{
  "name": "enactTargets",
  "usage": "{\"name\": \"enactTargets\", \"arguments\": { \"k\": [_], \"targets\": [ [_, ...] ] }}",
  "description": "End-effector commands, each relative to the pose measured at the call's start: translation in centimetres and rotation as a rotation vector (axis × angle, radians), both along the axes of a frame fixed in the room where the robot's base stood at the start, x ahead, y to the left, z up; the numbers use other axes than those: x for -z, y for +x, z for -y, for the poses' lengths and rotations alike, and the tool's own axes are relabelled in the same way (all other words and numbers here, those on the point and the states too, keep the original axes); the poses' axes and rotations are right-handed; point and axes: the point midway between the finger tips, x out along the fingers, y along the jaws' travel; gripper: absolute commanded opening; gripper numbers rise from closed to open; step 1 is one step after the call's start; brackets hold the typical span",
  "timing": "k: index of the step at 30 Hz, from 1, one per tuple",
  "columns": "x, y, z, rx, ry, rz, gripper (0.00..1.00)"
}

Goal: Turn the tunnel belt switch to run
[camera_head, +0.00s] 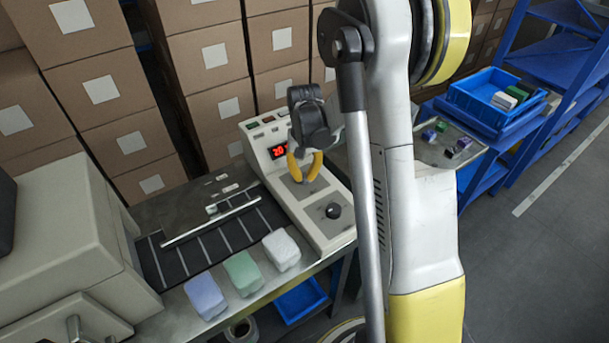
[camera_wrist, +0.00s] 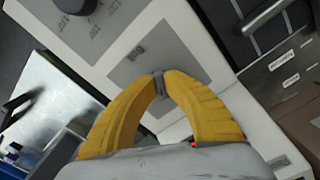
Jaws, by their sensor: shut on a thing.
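A white control box (camera_head: 325,229) stands on the bench, with a red lit display (camera_head: 278,151) at its back. My gripper (camera_head: 305,178) reaches down to the grey plate behind the black knob (camera_head: 333,211). In the wrist view, the yellow fingertips of my gripper (camera_wrist: 159,80) are closed around a small grey switch handle (camera_wrist: 159,88) on this plate (camera_wrist: 185,55). The fingers hide part of the switch. The black knob is partly visible at the top of the wrist view (camera_wrist: 76,5).
A dark belt (camera_head: 215,245) runs left of the box, with a blue (camera_head: 205,296), a green (camera_head: 243,272) and a white block (camera_head: 281,250) along its near side. Stacked cartons (camera_head: 205,50) stand close behind. A beige machine (camera_head: 60,240) stands at left.

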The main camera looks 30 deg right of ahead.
Motion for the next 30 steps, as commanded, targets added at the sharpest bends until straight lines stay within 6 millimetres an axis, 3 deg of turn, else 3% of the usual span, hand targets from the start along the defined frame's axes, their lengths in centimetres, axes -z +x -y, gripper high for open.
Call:
{"name": "enactTargets", "arguments": {
  "k": [4,6,7,19,30],
  "targets": [
    [0.0,0.0,0.0,0.0,0.0,-0.001,0.0],
    [0.0,0.0,0.0,0.0,0.0,-0.001,0.26],
    [0.0,0.0,0.0,0.0,0.0,-0.001,0.33],
    [-0.8,0.0,0.0,-0.001,0.0,0.0,0.33],
    [-8.4,-0.1,0.0,-0.001,0.0,0.0,0.33]
  ]
}}
